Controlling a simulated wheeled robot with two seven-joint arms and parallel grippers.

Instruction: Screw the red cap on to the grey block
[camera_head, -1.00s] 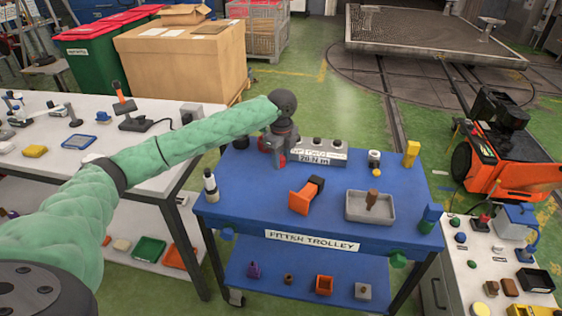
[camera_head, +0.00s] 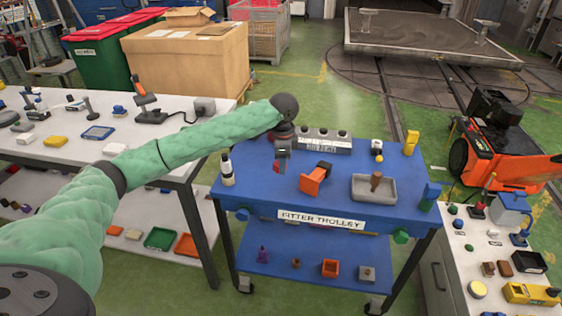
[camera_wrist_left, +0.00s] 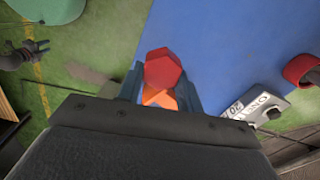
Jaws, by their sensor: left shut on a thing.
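My left gripper (camera_head: 282,162) is over the back left part of the blue trolley top, in front of and to the left of the grey block (camera_head: 326,142). In the left wrist view the gripper (camera_wrist_left: 162,88) is shut on a red, many-sided piece, which looks like the red cap (camera_wrist_left: 163,68); some orange shows below it between the fingers. The grey block stands upright along the trolley's back edge, with dark round tops and a white label. Its labelled end shows in the wrist view (camera_wrist_left: 258,108), apart from the held piece. My right gripper is out of view.
A second red ring-like thing (camera_wrist_left: 303,70) is beside the block in the wrist view. On the blue trolley (camera_head: 255,200) are a white bottle (camera_head: 227,170), an orange tool (camera_head: 315,180), a grey tray (camera_head: 360,196) and a yellow piece (camera_head: 411,143).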

